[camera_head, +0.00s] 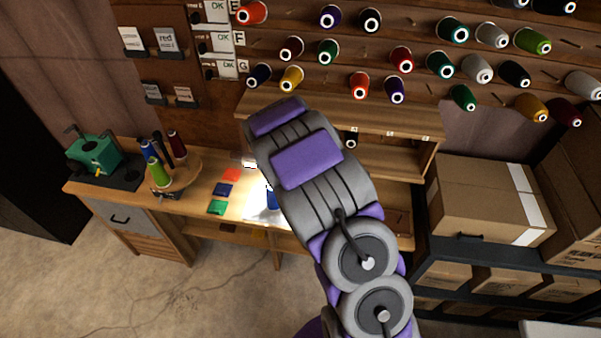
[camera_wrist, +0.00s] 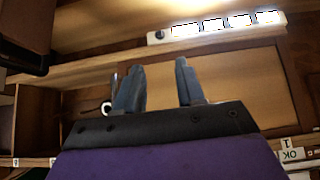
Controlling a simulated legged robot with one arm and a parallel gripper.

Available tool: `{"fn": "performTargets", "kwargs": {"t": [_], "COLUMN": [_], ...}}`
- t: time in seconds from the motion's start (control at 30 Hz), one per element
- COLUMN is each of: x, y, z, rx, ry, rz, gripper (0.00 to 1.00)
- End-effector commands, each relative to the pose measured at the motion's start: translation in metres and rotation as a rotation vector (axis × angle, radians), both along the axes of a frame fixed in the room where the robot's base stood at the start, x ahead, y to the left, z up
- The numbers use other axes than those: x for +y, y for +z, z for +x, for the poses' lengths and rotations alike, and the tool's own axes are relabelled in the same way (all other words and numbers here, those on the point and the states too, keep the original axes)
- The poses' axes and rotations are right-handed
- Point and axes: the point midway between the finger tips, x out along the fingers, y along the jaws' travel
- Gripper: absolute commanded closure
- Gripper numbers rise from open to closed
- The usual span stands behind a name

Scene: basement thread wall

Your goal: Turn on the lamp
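The lamp (camera_wrist: 230,24) is a white strip with several brightly glowing segments, fixed under a wooden board at the top of the wrist view. A small dark round part (camera_wrist: 159,34) sits at its left end. My gripper (camera_wrist: 160,66) is open and empty, its two fingers apart and pointing towards that end of the strip. The fingertips appear below the strip in the picture, and I see no contact. In the head view my arm hides my gripper and most of the lamp. A bright pool of light lies on the workbench (camera_head: 205,230).
Thread spools fill the wall rack (camera_head: 430,20) above. A round wooden stand (camera_head: 188,178) with several spools and a green device (camera_head: 95,152) stand on the bench's left. Cardboard boxes (camera_head: 485,195) fill the shelf at right. The floor (camera_head: 120,285) in front is clear.

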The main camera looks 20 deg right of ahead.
Motion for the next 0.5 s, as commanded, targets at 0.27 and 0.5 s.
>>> {"fn": "performTargets", "kwargs": {"t": [0.27,0.5], "x": [0.010,0.011], "y": [0.021,0.025], "z": [-0.014,-0.016], "rx": [0.000,0.000], "ry": [0.000,-0.001], "rz": [0.000,0.001], "gripper": [0.62,0.62]}}
